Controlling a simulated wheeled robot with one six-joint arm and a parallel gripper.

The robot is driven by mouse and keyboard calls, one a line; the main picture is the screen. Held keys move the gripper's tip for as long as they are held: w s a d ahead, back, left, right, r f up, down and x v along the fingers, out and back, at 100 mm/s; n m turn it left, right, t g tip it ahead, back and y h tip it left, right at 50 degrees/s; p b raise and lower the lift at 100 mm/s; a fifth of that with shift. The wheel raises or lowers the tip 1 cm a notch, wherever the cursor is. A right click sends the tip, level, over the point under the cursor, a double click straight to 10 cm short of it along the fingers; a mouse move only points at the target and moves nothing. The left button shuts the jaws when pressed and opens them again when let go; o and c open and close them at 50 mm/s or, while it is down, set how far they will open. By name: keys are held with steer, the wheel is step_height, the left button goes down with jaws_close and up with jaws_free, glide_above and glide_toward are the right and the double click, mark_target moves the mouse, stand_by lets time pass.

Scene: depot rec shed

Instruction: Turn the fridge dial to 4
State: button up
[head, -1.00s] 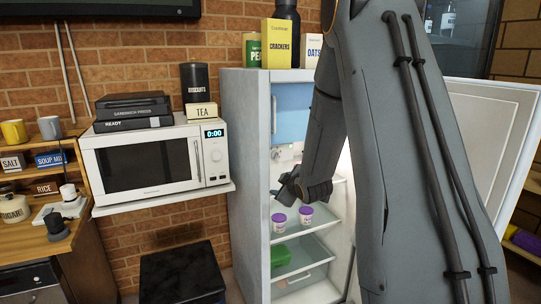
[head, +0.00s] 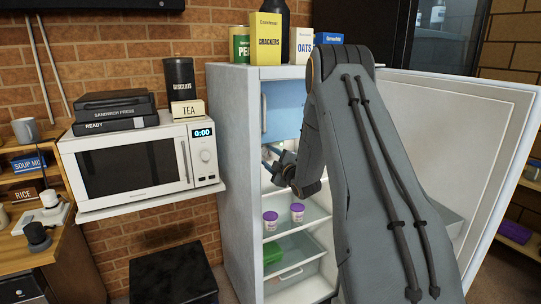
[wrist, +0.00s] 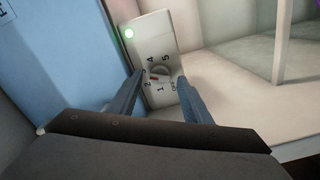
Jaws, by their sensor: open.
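The fridge (head: 233,180) stands open, its door swung out to the right. In the wrist view, the fridge dial (wrist: 160,72) is a small grey knob on a pale panel (wrist: 150,35) with a lit green light. My gripper (wrist: 160,80) is open, one finger on each side of the dial; contact cannot be told. In the head view my gripper (head: 273,163) reaches inside the fridge.
A blue freezer flap (head: 283,108) is just above my gripper; it also fills the left of the wrist view. Two purple-lidded tubs (head: 297,212) stand on the glass shelf below. The open door (head: 470,110) borders my arm on the right.

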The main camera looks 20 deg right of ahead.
steer(key=shift+w, duration=0.35)
steer(key=c, duration=1)
steer(key=shift+d, duration=0.15)
steer(key=shift+c, duration=0.4)
steer(key=m+b, duration=0.3)
steer(key=m, duration=0.1)
steer(key=shift+m, duration=0.3)
steer(key=m+b, duration=0.1)
steer(key=m, duration=0.4)
steer(key=shift+b, duration=0.3)
